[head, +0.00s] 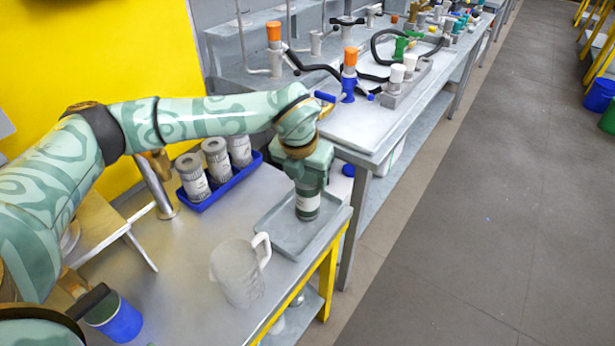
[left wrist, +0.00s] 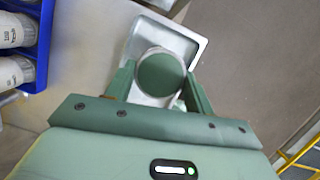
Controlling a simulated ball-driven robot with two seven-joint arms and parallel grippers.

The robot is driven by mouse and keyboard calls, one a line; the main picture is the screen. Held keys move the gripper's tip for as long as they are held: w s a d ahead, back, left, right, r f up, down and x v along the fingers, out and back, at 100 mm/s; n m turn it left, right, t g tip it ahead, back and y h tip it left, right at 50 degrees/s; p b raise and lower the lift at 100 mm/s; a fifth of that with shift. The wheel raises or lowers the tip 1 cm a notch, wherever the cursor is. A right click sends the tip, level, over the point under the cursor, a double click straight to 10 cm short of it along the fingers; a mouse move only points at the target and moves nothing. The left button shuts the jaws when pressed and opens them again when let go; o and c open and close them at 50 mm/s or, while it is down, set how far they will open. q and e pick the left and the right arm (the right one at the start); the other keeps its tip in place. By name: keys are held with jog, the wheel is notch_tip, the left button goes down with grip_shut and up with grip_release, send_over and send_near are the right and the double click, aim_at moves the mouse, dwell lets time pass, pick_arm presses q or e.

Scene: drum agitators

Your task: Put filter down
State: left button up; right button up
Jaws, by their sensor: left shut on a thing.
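My left gripper (head: 309,186) points down over the grey metal tray (head: 272,238) on the near table. It is shut on a filter (head: 307,206), a short upright cylinder with a pale label and a dark lower band. In the left wrist view the round green end of the filter (left wrist: 162,76) sits between the two fingers of the gripper (left wrist: 160,88), with the tray (left wrist: 195,42) below it. The filter's foot is at or just above the tray floor; I cannot tell whether it touches. My right gripper is not in view.
Several white-labelled canisters (head: 215,160) stand in a blue tray (head: 226,188) left of the gripper. A clear jug (head: 238,274) stands in front of the grey tray. A blue container (head: 122,322) is at lower left. A bench with valves (head: 349,72) lies behind.

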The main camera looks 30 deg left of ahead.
pick_arm(q)
jog(key=shift+s, duration=0.1)
jog(key=o, duration=1.2)
jog(key=shift+o, duration=0.2)
jog(key=p+v, duration=0.4)
jog(key=v, duration=0.8)
